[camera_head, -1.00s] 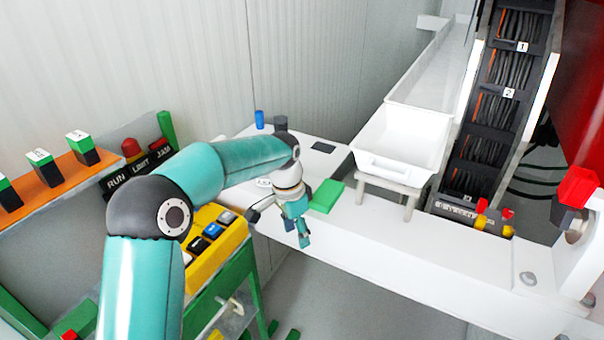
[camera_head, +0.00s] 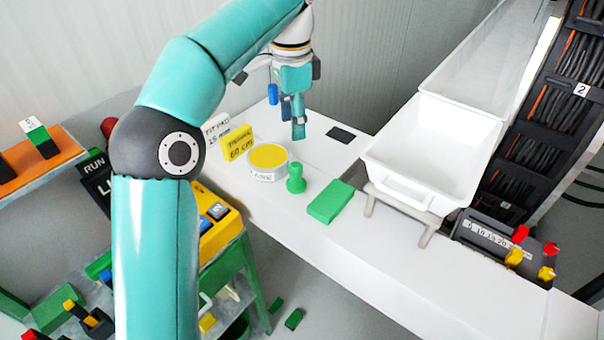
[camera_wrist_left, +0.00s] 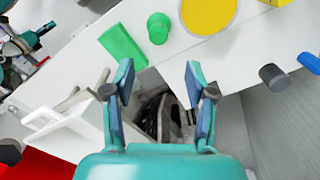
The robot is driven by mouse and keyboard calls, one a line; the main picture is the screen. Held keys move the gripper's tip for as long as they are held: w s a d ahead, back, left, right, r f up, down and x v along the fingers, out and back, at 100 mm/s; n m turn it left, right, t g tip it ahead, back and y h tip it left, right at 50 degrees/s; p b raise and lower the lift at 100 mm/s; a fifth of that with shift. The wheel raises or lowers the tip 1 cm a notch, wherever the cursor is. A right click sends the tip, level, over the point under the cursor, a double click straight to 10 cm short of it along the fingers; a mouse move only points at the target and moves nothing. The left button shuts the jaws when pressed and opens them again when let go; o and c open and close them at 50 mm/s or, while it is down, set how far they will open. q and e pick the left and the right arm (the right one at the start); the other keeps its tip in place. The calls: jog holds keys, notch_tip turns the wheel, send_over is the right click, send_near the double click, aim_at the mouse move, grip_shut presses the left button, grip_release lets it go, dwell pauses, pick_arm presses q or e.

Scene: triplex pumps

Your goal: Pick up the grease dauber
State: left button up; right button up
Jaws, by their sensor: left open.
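The small green knob-topped piece (camera_head: 296,179), which I take for the grease dauber, stands upright on the white surface. It is between a yellow-topped round tin (camera_head: 268,162) and a flat green block (camera_head: 331,201). The wrist view shows this green piece (camera_wrist_left: 158,28) above the fingers, near the tin (camera_wrist_left: 207,12) and block (camera_wrist_left: 122,46). My left gripper (camera_head: 293,117) is open and empty, over the surface behind the green piece. Its fingers (camera_wrist_left: 158,78) are spread apart, with nothing between them. Teal parts at the wrist view's left edge seem to be my right gripper (camera_wrist_left: 32,40); its jaws are unclear.
A white bin (camera_head: 425,150) stands right of the block. A blue cylinder (camera_wrist_left: 310,63) and a dark one (camera_wrist_left: 272,76) stand near the wall side. A yellow button box (camera_head: 217,220) is at the left.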

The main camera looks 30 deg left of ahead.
aim_at(296, 177)
pick_arm(q)
notch_tip(296, 177, down, 10)
jog(key=shift+w+r+b, duration=0.1)
jog(key=shift+b, duration=0.9)
jog(key=shift+d+f, duration=0.15)
jog(key=shift+f, duration=1.3)
jog(key=shift+d+f, duration=0.1)
jog(key=shift+f, duration=1.35)
jog(key=c, duration=0.8)
